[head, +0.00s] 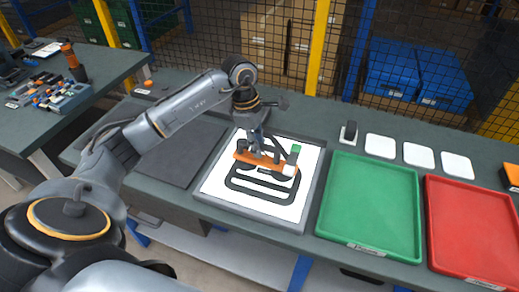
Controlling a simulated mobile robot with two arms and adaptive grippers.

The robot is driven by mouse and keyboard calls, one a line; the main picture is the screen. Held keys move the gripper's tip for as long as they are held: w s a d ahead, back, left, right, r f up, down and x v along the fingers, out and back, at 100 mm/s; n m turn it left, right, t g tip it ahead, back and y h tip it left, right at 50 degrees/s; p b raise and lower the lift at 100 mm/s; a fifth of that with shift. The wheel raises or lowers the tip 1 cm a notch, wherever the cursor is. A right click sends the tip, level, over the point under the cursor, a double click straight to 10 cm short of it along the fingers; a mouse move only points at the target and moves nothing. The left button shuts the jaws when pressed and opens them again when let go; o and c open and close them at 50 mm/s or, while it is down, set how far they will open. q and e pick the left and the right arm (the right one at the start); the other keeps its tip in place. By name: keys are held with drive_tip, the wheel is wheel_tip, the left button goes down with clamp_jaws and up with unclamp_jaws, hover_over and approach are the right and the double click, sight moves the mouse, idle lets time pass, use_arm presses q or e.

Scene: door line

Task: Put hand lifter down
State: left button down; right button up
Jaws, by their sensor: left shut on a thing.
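The hand lifter (286,168) has an orange bar with a small green part at its right end. It is over the white panel (213,184), which carries a dark outline of rounded shapes and sits in a grey frame on the bench. My left gripper (256,152) comes down from above and is shut on the hand lifter near the middle of its orange bar. I cannot tell whether the lifter touches the panel. My fingers and the lifter cover part of the outline. My right gripper is not in view.
A green tray (371,205) and a red tray (473,232) stand to the right. Several white square pads (418,155) lie behind them. A dark mat (180,152) lies left of the panel. A side table (62,97) with tools is at far left. Wire mesh fencing (345,85) stands behind the bench.

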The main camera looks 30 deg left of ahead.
sight(265, 156)
use_arm(q)
drive_tip(key=shift+w+a+f, duration=0.15)
drive_tip(key=shift+w+f, duration=0.25)
drive_tip(key=shift+f, duration=0.05)
drive_tip(key=shift+w+f, duration=0.15)
drive_tip(key=shift+f, duration=0.05)
wheel_tip(265, 156, down, 3)
drive_tip(key=shift+w+p, duration=0.1)
drive_tip(key=shift+p, duration=1.1)
drive_tip(key=shift+a+f, duration=0.1)
drive_tip(key=shift+f, duration=0.05)
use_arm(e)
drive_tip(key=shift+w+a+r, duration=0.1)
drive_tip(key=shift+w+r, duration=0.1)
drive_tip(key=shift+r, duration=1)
use_arm(q)
drive_tip(key=shift+f+b, duration=0.15)
drive_tip(key=shift+b, duration=0.15)
drive_tip(key=c, duration=1.3)
unclamp_jaws()
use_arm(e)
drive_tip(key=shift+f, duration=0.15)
